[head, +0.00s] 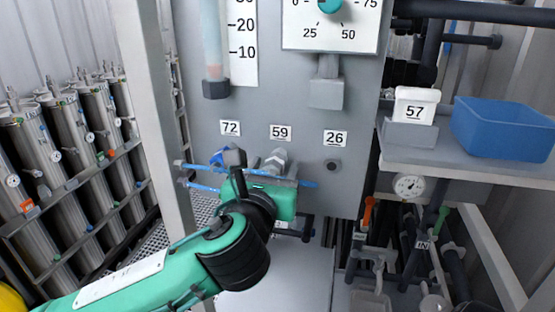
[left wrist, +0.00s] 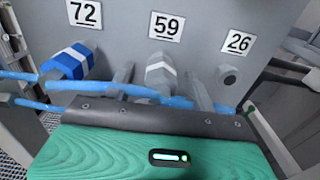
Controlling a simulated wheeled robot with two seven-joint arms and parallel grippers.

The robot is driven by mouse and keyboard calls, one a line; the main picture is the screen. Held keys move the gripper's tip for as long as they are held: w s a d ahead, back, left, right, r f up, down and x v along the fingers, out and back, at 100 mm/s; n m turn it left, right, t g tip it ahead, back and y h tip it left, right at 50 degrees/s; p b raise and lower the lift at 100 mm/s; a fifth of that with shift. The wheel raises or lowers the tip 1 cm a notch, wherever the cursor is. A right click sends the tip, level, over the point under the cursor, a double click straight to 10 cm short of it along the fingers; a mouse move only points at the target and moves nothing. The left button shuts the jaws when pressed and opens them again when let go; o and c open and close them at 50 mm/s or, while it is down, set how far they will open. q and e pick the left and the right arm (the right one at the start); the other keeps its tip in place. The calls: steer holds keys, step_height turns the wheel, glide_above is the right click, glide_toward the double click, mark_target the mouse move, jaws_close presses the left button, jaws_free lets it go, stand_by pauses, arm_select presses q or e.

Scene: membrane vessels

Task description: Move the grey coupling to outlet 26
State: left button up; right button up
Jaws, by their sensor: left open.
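The grey coupling (head: 277,159) with a white band sits on the panel at outlet 59. In the left wrist view the grey coupling (left wrist: 160,74) shows between my fingers. My left gripper (head: 265,166) is open in front of outlet 59, its fingers on either side of the coupling; whether they touch it I cannot tell. Outlet 26 (head: 333,166) is a bare round port to the right, under its label, and it also shows in the left wrist view (left wrist: 229,75). My right gripper is not in view.
A blue coupling (left wrist: 68,62) with a white band is at outlet 72. Blue hoses (head: 200,167) cross in front of the panel near my gripper. A shelf (head: 470,163) at the right bears a blue bin (head: 503,128) and a box labelled 57 (head: 413,107). A post (head: 160,120) stands left.

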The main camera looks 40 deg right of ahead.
arm_select(q)
jaws_close()
stand_by(0.3)
steer(key=shift+s+a+f, duration=0.1)
steer(key=shift+s+a, duration=0.05)
steer(key=shift+v, duration=2.85)
